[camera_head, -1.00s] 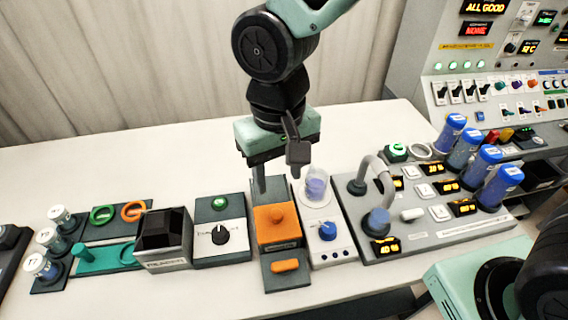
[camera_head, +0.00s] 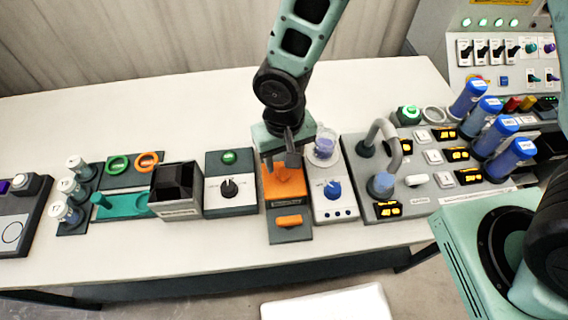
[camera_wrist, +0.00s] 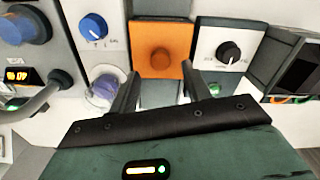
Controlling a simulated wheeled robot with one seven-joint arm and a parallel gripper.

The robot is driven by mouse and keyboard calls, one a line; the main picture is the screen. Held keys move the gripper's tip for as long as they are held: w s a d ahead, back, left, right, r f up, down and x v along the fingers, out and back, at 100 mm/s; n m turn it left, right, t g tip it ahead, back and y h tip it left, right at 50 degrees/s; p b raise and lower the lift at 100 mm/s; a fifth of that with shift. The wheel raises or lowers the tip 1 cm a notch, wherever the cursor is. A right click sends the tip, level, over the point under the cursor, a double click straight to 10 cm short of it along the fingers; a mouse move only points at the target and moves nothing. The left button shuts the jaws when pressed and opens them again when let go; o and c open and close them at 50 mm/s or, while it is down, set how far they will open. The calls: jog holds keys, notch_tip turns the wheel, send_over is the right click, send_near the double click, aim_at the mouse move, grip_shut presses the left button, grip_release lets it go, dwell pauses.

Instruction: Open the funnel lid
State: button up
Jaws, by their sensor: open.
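An orange square lid (camera_head: 285,186) with a round knob sits flat on a dark base in the middle of the bench; it looks like the funnel lid, and it looks closed. The lid also shows in the wrist view (camera_wrist: 148,34), with its orange knob (camera_wrist: 160,61) in the centre. My gripper (camera_head: 281,165) is over the back part of the lid in the head view and hides some of it. In the wrist view, my gripper (camera_wrist: 160,88) has its fingers apart and empty, with the knob lying between their lines. I see no contact with the knob.
A white unit with a blue knob (camera_head: 333,190) and a clear cup (camera_head: 325,147) stands close on the right. A black-knob unit (camera_head: 230,190) stands on the left, beside a dark box (camera_head: 176,206). An orange bar (camera_head: 289,221) lies in front. The bench behind is clear.

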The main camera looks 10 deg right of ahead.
aim_at(284, 172)
jog(key=shift+f, duration=2.1)
